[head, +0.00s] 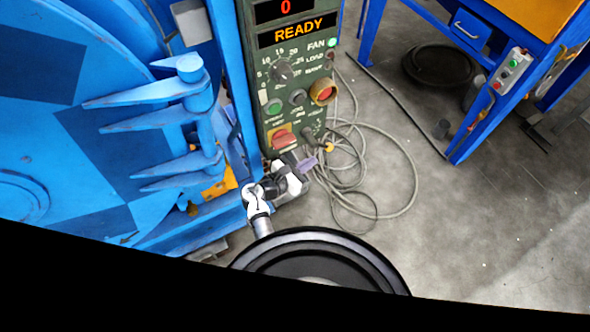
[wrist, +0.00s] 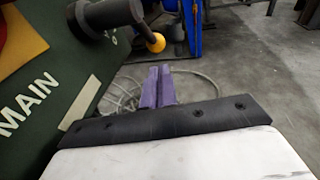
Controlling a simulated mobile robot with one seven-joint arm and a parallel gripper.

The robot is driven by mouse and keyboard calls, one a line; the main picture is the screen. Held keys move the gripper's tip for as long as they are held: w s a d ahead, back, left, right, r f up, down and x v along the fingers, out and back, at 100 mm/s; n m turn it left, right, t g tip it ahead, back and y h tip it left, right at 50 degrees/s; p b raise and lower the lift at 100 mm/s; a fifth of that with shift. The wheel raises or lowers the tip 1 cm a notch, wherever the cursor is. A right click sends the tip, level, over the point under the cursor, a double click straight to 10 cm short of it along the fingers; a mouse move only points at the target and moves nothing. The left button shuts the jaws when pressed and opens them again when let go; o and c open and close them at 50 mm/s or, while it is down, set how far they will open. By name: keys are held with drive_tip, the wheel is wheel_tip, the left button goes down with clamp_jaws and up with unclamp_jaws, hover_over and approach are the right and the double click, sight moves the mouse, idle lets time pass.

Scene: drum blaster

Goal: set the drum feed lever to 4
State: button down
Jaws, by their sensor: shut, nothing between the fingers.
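A dark green control panel (head: 264,110) stands beside the blue drum machine. A short dark lever with a yellow ball end (head: 328,147) sticks out from the panel's lower right; no feed scale is readable beside it. The lever's yellow ball (wrist: 155,42) and thick black hub (wrist: 106,18) show in the wrist view. My gripper (head: 308,163) has purple fingers, shut and empty, just below and left of the yellow ball in the head view. In the wrist view my gripper (wrist: 158,86) appears below the ball, apart from it.
A red and yellow main switch (head: 284,138) sits left of the lever. Several knobs and buttons are above it, and the display (head: 298,32) reads READY. Loose grey cables (head: 375,165) lie coiled on the floor.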

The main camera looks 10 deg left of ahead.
drive_tip(key=shift+w+d+r, duration=0.2)
drive_tip(key=shift+w+d, duration=0.4)
drive_tip(key=shift+w, duration=0.1)
drive_tip(key=shift+w+d+r, duration=0.2)
drive_tip(key=shift+w+d, duration=0.4)
drive_tip(key=shift+w, duration=0.1)
drive_tip(key=shift+f, duration=0.1)
drive_tip(key=shift+w+b, duration=0.1)
drive_tip(key=shift+b, duration=0.4)
